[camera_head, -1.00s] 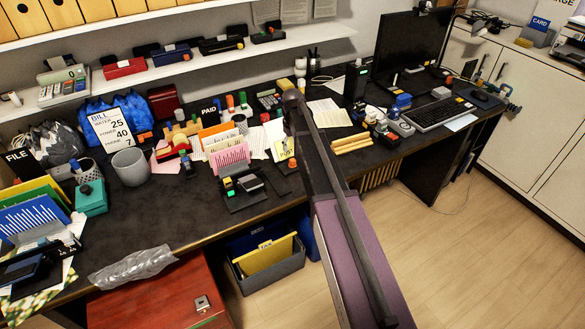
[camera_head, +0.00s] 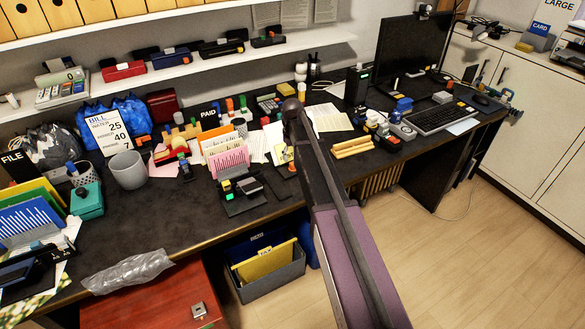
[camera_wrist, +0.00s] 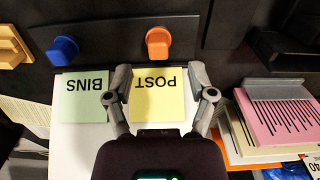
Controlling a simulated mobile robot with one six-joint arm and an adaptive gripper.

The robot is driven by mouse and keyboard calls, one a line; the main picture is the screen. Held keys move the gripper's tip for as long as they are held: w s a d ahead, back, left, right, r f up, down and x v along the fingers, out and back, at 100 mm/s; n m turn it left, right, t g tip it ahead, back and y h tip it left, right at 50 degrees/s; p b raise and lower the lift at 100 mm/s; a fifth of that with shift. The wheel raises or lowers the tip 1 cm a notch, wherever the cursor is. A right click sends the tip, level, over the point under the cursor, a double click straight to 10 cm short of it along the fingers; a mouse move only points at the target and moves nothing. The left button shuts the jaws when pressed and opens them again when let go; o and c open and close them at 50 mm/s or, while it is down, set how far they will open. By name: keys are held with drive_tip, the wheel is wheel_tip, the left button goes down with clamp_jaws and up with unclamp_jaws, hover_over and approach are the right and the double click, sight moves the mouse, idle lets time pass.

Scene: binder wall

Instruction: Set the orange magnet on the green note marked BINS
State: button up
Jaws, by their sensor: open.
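My gripper (camera_wrist: 159,75) is open and empty, one finger on each side of the POST note. The orange magnet lies just beyond the fingertips, roughly midway between them. In the head view, my arm covers part of this area and my fingers cannot be made out.
A pink card stack (camera_wrist: 283,120) stands right of my gripper in the wrist view. A wooden block (camera_wrist: 12,45) is at the far left.

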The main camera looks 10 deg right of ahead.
sight(293, 163)
drive_tip(key=shift+w+f+b, duration=0.15)
drive_tip(key=shift+f+b, duration=2.25)
drive_tip(key=shift+f, duration=0.15)
drive_tip(key=shift+c, duration=0.2)
drive_tip(key=c, duration=0.9)
